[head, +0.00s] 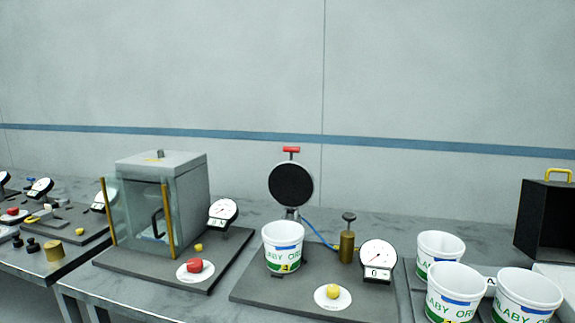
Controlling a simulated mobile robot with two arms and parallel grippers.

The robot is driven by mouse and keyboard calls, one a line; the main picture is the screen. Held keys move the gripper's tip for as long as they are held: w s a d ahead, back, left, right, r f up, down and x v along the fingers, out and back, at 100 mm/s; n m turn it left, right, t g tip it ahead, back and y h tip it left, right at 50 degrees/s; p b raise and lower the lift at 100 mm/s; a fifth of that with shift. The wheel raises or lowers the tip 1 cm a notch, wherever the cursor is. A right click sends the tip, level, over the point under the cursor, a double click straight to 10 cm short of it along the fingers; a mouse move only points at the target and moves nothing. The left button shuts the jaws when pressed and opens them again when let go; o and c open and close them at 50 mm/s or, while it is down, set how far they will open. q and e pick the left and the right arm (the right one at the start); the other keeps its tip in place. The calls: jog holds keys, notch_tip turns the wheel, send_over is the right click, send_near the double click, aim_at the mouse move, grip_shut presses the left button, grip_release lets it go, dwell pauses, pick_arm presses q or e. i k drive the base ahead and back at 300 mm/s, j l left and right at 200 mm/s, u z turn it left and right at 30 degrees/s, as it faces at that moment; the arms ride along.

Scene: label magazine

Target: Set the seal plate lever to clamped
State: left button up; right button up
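A round black plate (291,184) stands upright, facing me, on a dark base board (250,290) in the middle of the head view. It looks like the seal plate. A red-topped T-shaped handle (291,150) sticks up above its rim and may be the lever; its setting cannot be read. A white tub (282,249) with green lettering stands in front of and below the plate, hiding part of the stand. The tub is upright and its rim is apart from the plate. Neither of my grippers is in view.
On the same board are a brass cylinder (347,246) with a dark knob, a dial gauge (378,258) and a yellow button (333,292). A glass-fronted box (160,205) stands left. Several white tubs (440,246) and a black open case (545,219) are right.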

aim_at(290, 184)
jog(key=i+j, duration=0.7)
jog(key=z, duration=0.05)
